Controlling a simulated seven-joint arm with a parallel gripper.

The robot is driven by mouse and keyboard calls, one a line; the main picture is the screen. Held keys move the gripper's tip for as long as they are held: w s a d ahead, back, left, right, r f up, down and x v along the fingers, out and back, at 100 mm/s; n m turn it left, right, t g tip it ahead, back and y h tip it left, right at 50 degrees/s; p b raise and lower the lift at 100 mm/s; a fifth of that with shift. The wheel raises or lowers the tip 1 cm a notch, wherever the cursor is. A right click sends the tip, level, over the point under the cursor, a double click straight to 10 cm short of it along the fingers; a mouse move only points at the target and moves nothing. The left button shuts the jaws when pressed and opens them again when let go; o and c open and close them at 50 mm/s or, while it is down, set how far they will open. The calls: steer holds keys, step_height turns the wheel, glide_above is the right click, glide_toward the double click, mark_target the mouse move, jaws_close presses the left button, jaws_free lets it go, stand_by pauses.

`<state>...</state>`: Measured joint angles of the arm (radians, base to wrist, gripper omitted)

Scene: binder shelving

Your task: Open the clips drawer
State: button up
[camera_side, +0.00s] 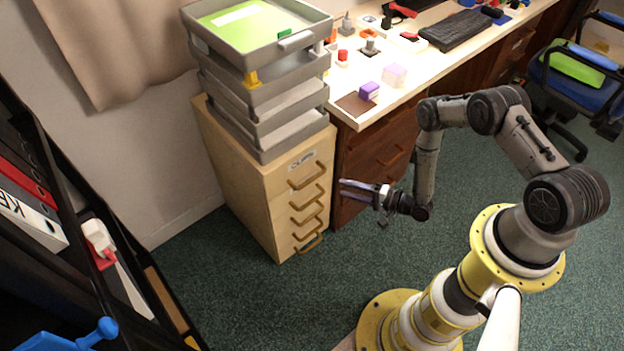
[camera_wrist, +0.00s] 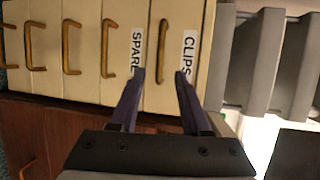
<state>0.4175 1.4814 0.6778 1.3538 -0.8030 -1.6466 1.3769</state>
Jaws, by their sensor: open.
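The clips drawer (camera_side: 291,172) is the top drawer of a pale wooden cabinet in the side view and looks shut. Its face, with a CLIPS label (camera_wrist: 187,52), shows sideways in the wrist view. Its curved brown handle (camera_wrist: 163,50) also shows in the side view (camera_side: 308,177), below the label. My gripper (camera_side: 343,188) is open and empty, in front of and to the right of the cabinet. In the wrist view, my gripper's fingertips (camera_wrist: 160,74) straddle the line of the handle, which appears just beyond them. I cannot see contact.
The SPARE drawer (camera_wrist: 137,52) is directly below, with more handled drawers under it. Stacked grey trays (camera_side: 262,98) stand on the cabinet. A desk (camera_side: 395,93) with a brown drawer unit (camera_side: 372,165) adjoins at right. The floor in front is clear.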

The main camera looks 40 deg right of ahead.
mark_target(312, 178)
steer(key=x, duration=1.2)
steer(key=shift+w+a, duration=0.15)
steer(key=shift+w, duration=0.15)
jaws_close()
stand_by(0.9)
